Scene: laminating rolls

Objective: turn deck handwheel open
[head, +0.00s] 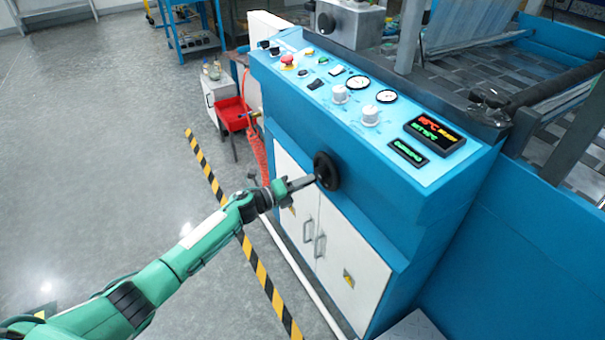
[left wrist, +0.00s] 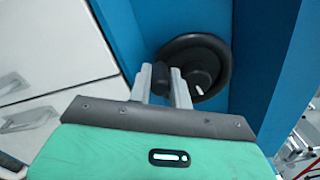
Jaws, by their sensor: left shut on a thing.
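The black deck handwheel (head: 326,171) sits on the front face of the blue machine, below its control panel. My left gripper (head: 314,179) reaches it from the left in the head view. In the left wrist view the handwheel (left wrist: 207,62) is a round black disc with a small white mark. There my left gripper (left wrist: 168,82) has its two grey fingers around a dark knob (left wrist: 160,77) at the wheel's rim, and it is shut on that knob. The fingertips are partly hidden against the wheel. My right gripper is not in view.
White cabinet doors (head: 295,205) with handles lie below the wheel. The blue machine's panel (head: 345,95) carries dials, knobs and a lit display (head: 435,134). A red bin (head: 233,113) stands behind. Open floor lies left of the yellow-black floor stripe (head: 232,217).

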